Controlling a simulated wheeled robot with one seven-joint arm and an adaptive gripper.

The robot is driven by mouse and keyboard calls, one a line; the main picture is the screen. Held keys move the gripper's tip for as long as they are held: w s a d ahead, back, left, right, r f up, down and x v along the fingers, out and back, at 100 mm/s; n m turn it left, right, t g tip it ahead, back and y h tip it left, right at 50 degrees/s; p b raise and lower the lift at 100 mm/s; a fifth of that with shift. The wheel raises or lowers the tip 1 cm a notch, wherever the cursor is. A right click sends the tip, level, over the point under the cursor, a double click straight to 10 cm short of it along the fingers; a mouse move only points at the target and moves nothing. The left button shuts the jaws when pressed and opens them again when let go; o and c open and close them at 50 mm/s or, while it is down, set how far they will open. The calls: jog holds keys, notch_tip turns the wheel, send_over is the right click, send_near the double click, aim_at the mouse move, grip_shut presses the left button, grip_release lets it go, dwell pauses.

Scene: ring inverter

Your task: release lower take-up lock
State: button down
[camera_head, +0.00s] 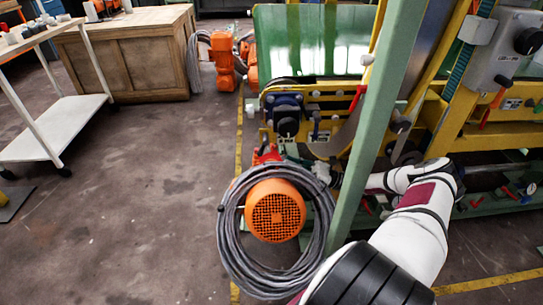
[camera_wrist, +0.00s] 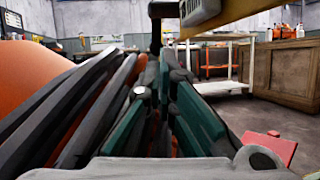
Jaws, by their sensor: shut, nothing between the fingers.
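My gripper (camera_head: 294,155) reaches in from the right, low on the machine's near end, just above the coiled grey cable. In the wrist view my gripper (camera_wrist: 160,68) has its green-padded fingers together, with nothing visible held. A red part (camera_head: 268,154) lies just left of the fingertips; a red block (camera_wrist: 270,147) shows at the lower right of the wrist view. A red lever (camera_head: 357,98) is higher on the yellow frame. I cannot tell which red part, if any, is the lower take-up lock. A dark upright bar (camera_wrist: 155,28) stands beyond the fingertips.
An orange motor (camera_head: 275,210) with the coiled cable (camera_head: 232,240) sits directly below my gripper. A green post (camera_head: 372,120) stands between my camera and the machine. A white trolley (camera_head: 60,130) and a wooden cabinet (camera_head: 130,60) stand left. The floor between is clear.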

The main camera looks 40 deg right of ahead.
aim_at(263, 145)
jog(key=b+x, duration=0.1)
jog(key=x, duration=0.6)
jog(key=shift+w+a, duration=0.15)
jog(key=shift+w+a+p, duration=0.3)
jog(key=shift+w+a, duration=0.1)
jog(key=shift+a, duration=0.2)
jog(key=shift+f, duration=0.15)
